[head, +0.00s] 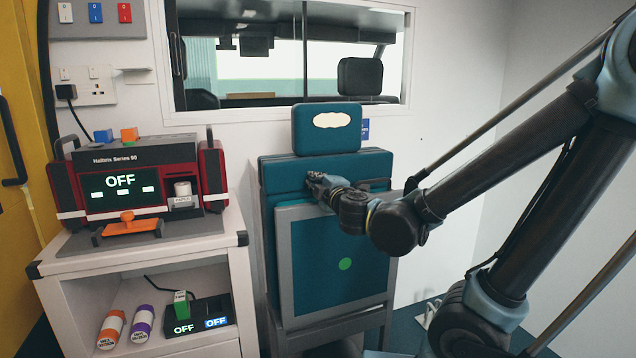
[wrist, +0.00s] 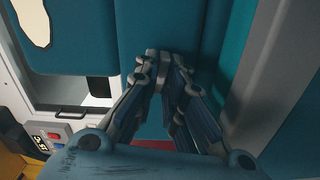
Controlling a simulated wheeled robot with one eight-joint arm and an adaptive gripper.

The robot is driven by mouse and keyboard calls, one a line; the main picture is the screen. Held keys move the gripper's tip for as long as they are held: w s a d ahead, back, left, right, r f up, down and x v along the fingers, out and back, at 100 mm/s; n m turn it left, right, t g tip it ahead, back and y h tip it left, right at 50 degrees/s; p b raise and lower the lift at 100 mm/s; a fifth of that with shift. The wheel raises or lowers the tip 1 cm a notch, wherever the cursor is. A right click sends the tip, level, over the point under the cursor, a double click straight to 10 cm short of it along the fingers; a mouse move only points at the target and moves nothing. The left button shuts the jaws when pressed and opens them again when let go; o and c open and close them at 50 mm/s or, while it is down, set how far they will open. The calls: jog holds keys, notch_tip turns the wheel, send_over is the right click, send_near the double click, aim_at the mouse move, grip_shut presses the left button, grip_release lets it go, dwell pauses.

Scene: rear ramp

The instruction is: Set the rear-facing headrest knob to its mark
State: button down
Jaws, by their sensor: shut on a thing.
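The teal headrest (head: 325,142) with a cream patch stands above the teal seat back (head: 275,178). In the wrist view the headrest (wrist: 80,45) is at the upper left and the seat back (wrist: 185,22) runs behind the fingers. My gripper (head: 316,182) is at the upper part of the seat back, below the headrest. In the wrist view my gripper's fingertips (wrist: 160,57) are close together against the teal surface. The headrest knob is hidden by the fingers, and I cannot make out its mark.
A white cabinet (head: 240,222) on the left bears a red and black unit (head: 150,150) reading OFF. Its shelf holds an orange roll (head: 111,328), a purple roll (head: 143,322) and a black switch box (head: 205,308). A window (head: 235,60) is behind the seat.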

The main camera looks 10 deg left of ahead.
jog(key=shift+w+a+n, duration=0.1)
jog(key=shift+n, duration=0.9)
jog(key=c, duration=1.7)
grip_release()
jog(key=shift+f, duration=0.1)
jog(key=shift+v, duration=5.9)
